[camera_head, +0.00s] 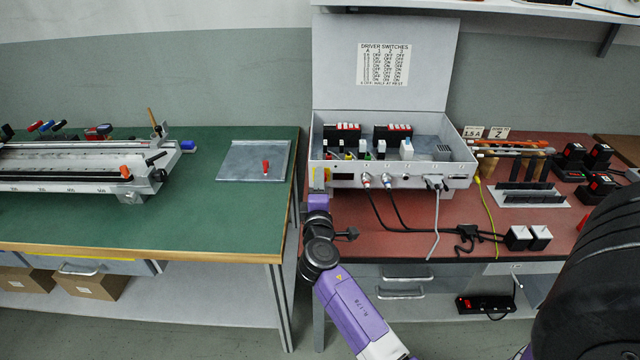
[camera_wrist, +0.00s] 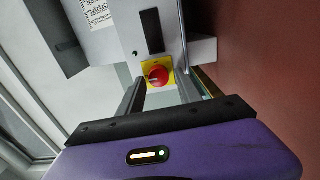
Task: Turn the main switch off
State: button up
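The main switch is a red rotary knob on a yellow plate (camera_wrist: 158,75), on the face of the grey control box. I see gaps between the fingers and the knob, and nothing is held. Whether the fingertips reach the knob's depth I cannot tell.
The control box (camera_head: 455,182) has its lid up and sits on the red-topped bench (camera_head: 400,245). Black cables (camera_head: 385,215) hang from its front, right of my gripper. A green bench (camera_head: 230,215) with a metal plate (camera_head: 240,160) stands left, across a narrow gap.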

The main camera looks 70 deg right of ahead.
jog(key=shift+o, duration=0.2)
jog(key=v, duration=0.7)
jog(key=shift+a+b, duration=0.15)
jog(key=shift+b, duration=0.25)
jog(key=shift+s+a, duration=0.15)
jog(key=shift+a, duration=0.1)
